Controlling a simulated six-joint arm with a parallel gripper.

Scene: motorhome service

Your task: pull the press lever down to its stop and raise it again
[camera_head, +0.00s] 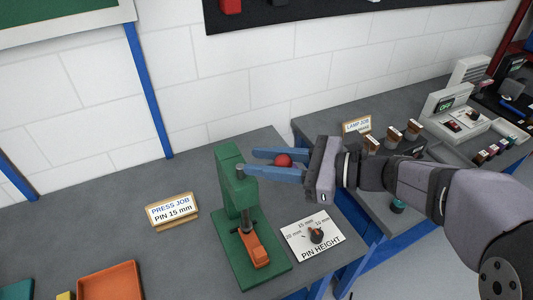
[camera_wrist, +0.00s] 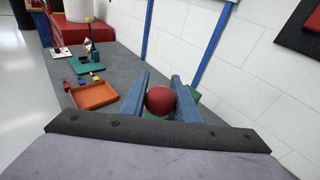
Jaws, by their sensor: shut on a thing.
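The green press (camera_head: 232,172) stands on the grey bench, with a dark upright ram (camera_head: 243,195) above an orange holder (camera_head: 257,250) on its base. The lever's red ball knob (camera_head: 283,160) sits at about the height of the press head, to its right. My gripper (camera_head: 252,162) comes in from the right, and its two blue fingers are shut on the knob. In the wrist view the red knob (camera_wrist: 160,101) sits between the fingers (camera_wrist: 160,77). The lever's rod is mostly hidden by the fingers.
A pin height dial (camera_head: 316,236) lies right of the press. A sign reading "PRESS JOB PIN 15 mm" (camera_head: 172,211) stands left of it. An orange tray (camera_head: 112,282) lies front left. The white wall (camera_head: 205,100) is behind; a second bench with a lamp job sign (camera_head: 357,126) is right.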

